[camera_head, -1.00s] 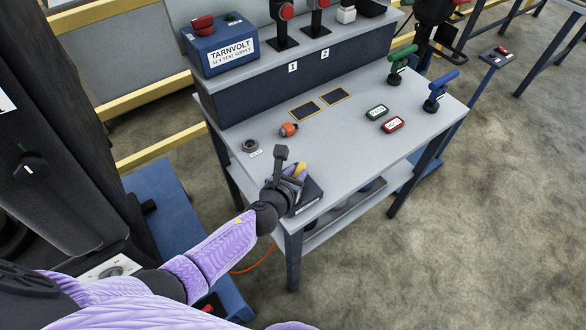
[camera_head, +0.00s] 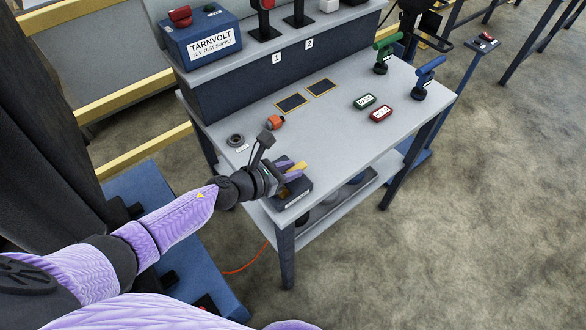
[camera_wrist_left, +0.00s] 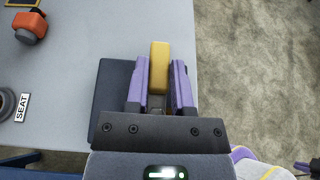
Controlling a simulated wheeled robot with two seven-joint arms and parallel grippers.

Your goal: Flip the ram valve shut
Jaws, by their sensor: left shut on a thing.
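The ram valve is a dark block (camera_head: 294,194) at the front corner of the grey bench, with a yellow lever (camera_head: 299,166). In the left wrist view the lever (camera_wrist_left: 159,66) lies between the two purple fingers of my left gripper (camera_wrist_left: 160,88), and the block (camera_wrist_left: 112,85) shows beneath and to the left. My left gripper (camera_head: 289,171) also shows in the head view, shut on the lever. The lever's base is mostly hidden by the fingers. My right gripper is not in view.
The bench top (camera_head: 335,125) holds an orange part (camera_head: 275,122), a dark ring (camera_head: 236,140) by a SEAT label, green (camera_head: 365,101) and red (camera_head: 381,113) tags, and green (camera_head: 384,52) and blue (camera_head: 425,78) handled valves. A blue supply box (camera_head: 205,38) stands on the raised shelf.

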